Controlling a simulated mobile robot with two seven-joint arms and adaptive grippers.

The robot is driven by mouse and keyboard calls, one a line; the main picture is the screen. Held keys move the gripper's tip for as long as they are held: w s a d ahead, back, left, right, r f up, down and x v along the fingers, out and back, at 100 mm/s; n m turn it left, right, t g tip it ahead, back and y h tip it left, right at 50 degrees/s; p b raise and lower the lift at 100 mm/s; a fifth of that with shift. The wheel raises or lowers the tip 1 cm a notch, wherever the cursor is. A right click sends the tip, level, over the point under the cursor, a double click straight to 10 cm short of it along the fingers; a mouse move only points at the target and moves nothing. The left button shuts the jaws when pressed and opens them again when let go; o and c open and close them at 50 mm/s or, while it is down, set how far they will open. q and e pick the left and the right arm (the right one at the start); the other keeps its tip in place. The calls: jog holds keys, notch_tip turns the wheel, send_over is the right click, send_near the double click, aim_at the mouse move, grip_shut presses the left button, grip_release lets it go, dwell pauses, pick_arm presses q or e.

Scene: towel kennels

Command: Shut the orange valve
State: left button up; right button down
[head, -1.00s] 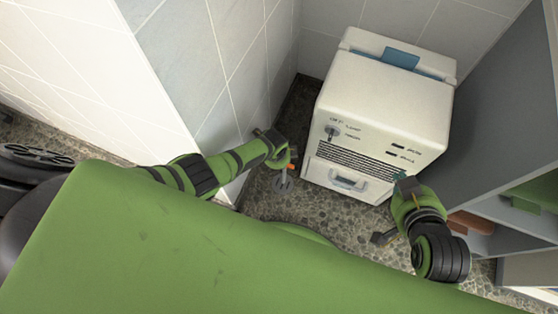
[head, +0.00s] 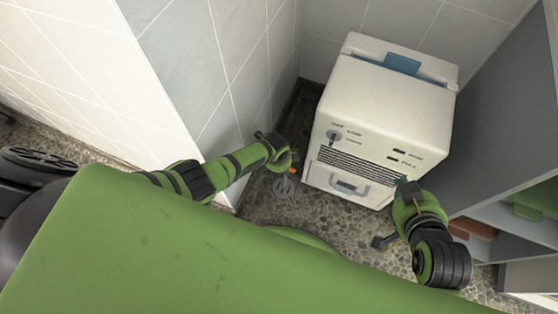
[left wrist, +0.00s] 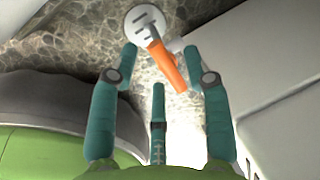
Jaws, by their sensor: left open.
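The orange valve handle (left wrist: 168,66) shows in the left wrist view, with a grey metal end lying over a round grey slotted disc (left wrist: 145,22) near the floor. In the head view a bit of the orange handle (head: 292,169) shows beside my left gripper (head: 285,160), above the disc (head: 284,187). My left gripper (left wrist: 160,62) has its teal fingers apart, with the handle in line between the fingertips; I cannot tell whether they touch it.
The white machine (head: 385,110) with a knob, vent grille and front handle stands close right of the valve. A tiled wall corner (head: 215,90) rises close on the left. A grey shelf unit (head: 500,130) stands at right. Pebbled floor (head: 320,218) lies between.

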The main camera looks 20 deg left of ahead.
pick_arm(q)
notch_tip(320, 180, up, 7)
jog(key=s, duration=0.1)
jog(key=shift+s+f, duration=0.2)
dwell(0.7)
